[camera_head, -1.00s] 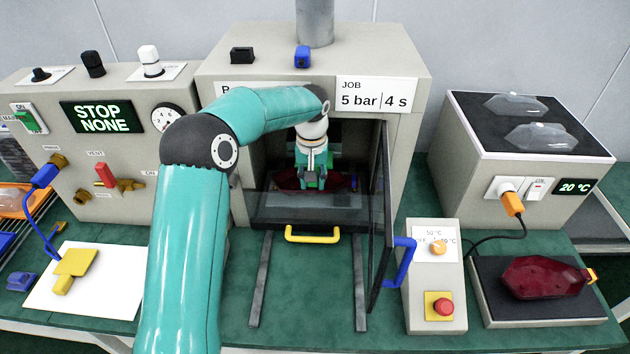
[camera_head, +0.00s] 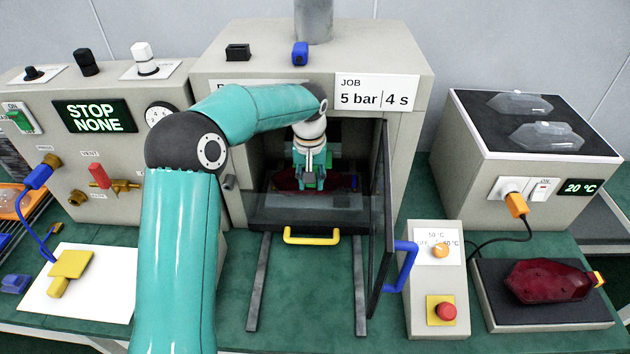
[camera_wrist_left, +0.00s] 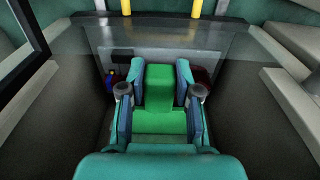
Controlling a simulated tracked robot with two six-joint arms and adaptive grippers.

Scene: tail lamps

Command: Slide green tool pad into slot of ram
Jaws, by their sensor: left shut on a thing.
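My left gripper (camera_head: 311,182) reaches through the open front of the press. It is shut on the green tool pad (camera_wrist_left: 159,86). In the left wrist view, the pad's block sits between the two fingers (camera_wrist_left: 158,82), with a flat green part below it. In the head view, the fingers and wrist cover most of the pad. The ram and its slot are not clearly visible in the press's dark upper interior, so I cannot tell whether the pad touches them. My right gripper is not in view.
A dark red lens (camera_head: 286,182) lies in the press below the gripper. The press door (camera_head: 380,220) stands open to the right, close to my arm. A yellow-handled drawer (camera_head: 312,237) is at the front. Another red lens (camera_head: 548,281) rests on the right-hand stand.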

